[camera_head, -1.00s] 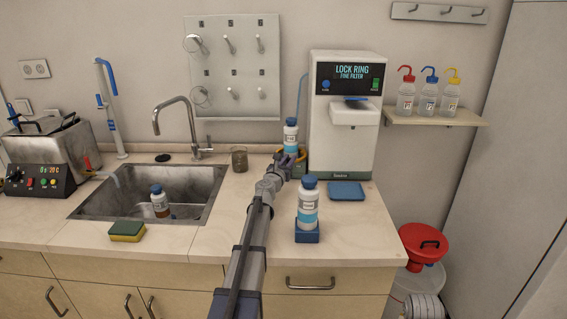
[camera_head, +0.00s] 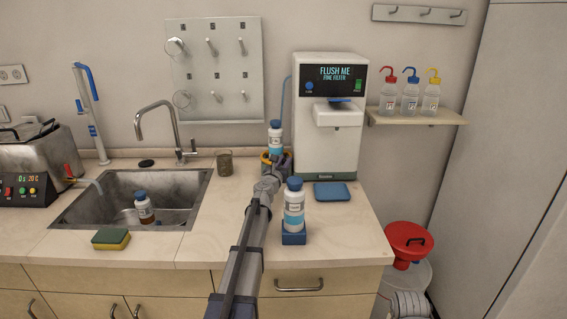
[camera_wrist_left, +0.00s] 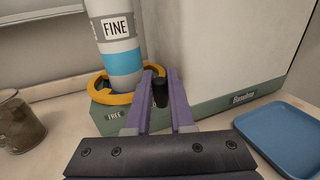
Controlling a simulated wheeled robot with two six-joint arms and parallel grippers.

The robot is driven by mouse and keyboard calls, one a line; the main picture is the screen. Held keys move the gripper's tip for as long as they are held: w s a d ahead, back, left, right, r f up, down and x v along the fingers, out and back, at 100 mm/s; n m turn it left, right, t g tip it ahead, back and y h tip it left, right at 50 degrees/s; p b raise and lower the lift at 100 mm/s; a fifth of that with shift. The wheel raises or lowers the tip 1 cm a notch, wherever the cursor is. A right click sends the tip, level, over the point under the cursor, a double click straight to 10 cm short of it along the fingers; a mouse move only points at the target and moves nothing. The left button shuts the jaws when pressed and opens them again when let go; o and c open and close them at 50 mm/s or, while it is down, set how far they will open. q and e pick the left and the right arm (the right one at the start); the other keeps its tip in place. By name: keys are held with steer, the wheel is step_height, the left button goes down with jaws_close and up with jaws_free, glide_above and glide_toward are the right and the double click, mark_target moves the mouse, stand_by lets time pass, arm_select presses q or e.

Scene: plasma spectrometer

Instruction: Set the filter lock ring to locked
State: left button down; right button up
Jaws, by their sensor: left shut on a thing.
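The filter lock ring is an orange-yellow ring (camera_wrist_left: 102,97) around the foot of an upright FINE cartridge (camera_wrist_left: 117,45) with a light blue band. The ring sits on a grey-green base (camera_wrist_left: 113,117) with a FREE label facing me. In the head view the cartridge (camera_head: 275,137) has a blue cap, and the ring (camera_head: 264,158) shows partly behind my gripper. My left gripper (camera_wrist_left: 161,78) is shut on the ring's dark tab (camera_wrist_left: 160,93), right of the cartridge. In the head view the gripper (camera_head: 275,163) hides much of the base. My right gripper is not in view.
A white machine (camera_head: 328,135) stands right of the ring; its screen (camera_head: 343,73) reads FLUSH ME, FINE FILTER. A capped bottle (camera_head: 293,208) on a blue block stands in front. A blue tray (camera_head: 332,191) and a beaker (camera_head: 224,162) are nearby. A sink (camera_head: 195,195) lies left.

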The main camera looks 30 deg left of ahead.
arm_select(q)
steer(key=c, duration=0.8)
jaws_free()
